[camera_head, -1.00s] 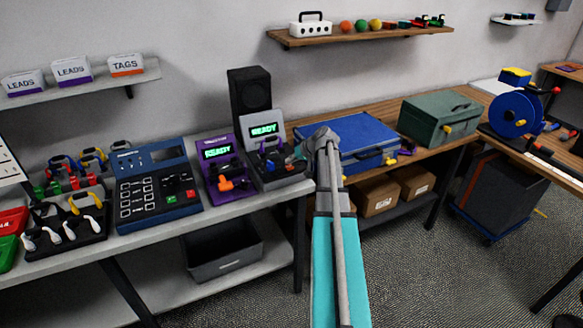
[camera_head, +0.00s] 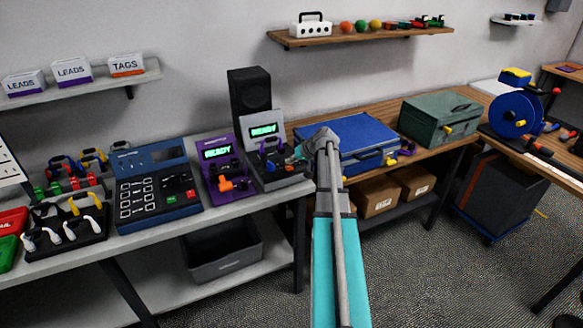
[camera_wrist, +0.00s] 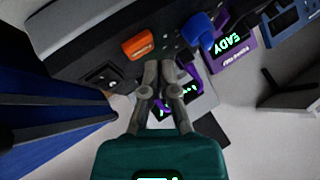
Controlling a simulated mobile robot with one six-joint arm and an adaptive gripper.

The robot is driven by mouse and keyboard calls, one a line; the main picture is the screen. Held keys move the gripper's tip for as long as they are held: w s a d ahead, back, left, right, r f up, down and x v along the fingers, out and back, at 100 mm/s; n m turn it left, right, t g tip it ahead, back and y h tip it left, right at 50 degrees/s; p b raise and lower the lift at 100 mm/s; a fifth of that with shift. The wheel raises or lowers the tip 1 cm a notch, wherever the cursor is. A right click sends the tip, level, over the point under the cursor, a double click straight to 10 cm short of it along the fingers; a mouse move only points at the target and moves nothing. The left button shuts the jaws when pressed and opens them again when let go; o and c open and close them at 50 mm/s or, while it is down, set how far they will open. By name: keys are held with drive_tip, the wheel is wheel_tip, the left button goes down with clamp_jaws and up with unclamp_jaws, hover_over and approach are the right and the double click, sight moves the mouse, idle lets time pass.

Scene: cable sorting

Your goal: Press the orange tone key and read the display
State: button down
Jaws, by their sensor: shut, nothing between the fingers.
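The orange key (camera_wrist: 138,48) shows in the wrist view on the dark front part of the grey tester (camera_wrist: 100,40). Its lettering is too small to read. A blue key (camera_wrist: 197,28) sits to its right in that view. In the head view the tester's display (camera_head: 263,130) is lit green and reads READY. My gripper (camera_wrist: 166,66) is shut and empty, its fingertips close to the orange key and seemingly just apart from it. In the head view my gripper (camera_head: 298,155) is over the right side of the tester and partly hides its keys.
A purple unit (camera_head: 209,140) with its own READY display stands just left of the tester. A black speaker (camera_head: 249,92) stands behind. A blue case (camera_head: 352,134) lies close to the right. A dark blue panel unit (camera_head: 140,160) is farther left.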

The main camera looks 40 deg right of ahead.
sight(290, 167)
drive_tip(key=shift+f, duration=0.1)
drive_tip(key=shift+f+b, duration=0.3)
drive_tip(key=shift+b, duration=0.1)
drive_tip(key=shift+f+b, duration=0.4)
idle(0.8)
drive_tip(key=shift+r, duration=0.1)
idle(0.4)
drive_tip(key=shift+r+p, duration=0.75)
drive_tip(key=shift+p, duration=0.1)
drive_tip(key=shift+w, duration=0.1)
drive_tip(key=shift+r+p, duration=2.5)
